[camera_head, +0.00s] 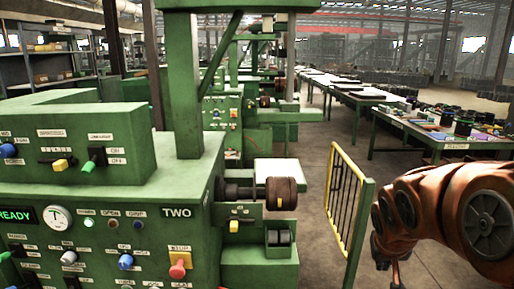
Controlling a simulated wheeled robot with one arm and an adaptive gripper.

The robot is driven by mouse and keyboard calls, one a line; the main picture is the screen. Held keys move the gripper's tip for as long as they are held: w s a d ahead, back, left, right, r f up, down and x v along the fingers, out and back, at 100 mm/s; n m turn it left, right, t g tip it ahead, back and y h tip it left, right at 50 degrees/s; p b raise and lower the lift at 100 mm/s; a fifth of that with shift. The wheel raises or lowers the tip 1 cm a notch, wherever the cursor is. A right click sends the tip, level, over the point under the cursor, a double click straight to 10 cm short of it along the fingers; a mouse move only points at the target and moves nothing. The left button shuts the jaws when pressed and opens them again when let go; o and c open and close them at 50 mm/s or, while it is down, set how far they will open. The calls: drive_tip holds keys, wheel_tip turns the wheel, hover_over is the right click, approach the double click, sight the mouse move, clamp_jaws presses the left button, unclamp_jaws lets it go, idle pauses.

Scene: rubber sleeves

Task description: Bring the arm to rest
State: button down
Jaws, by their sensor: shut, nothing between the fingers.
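My orange arm (450,215) is folded at the right edge of the view, to the right of the yellow-railed gate. My gripper (396,272) is a small dark shape low under the arm, partly hidden by the arm links. It is shut and empty, and it hangs clear of the machine and the tables. No sleeve shows in it.
A green machine marked TWO (150,185) fills the left, with a brown roller (285,193) on its shaft. A yellow-railed gate (346,200) stands between machine and arm. A green table (440,135) with coloured items is behind the arm. Floor shows between.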

drive_tip(key=s+a+f+g+y, duration=0.1)
drive_tip(key=s+a+f+g, duration=0.1)
drive_tip(key=s, duration=0.7)
drive_tip(key=s+a+f+n+g+y, duration=0.1)
drive_tip(key=s+a+f+g, duration=0.1)
drive_tip(key=s+a, duration=0.3)
drive_tip(key=s+a+f+n+g, duration=0.1)
drive_tip(key=s+a+g, duration=0.1)
drive_tip(key=s, duration=1.1)
drive_tip(key=shift+s+a+f+g+y, duration=0.3)
drive_tip(key=shift+a+f+y, duration=0.1)
drive_tip(key=shift+a, duration=0.45)
drive_tip(key=shift+a, duration=0.1)
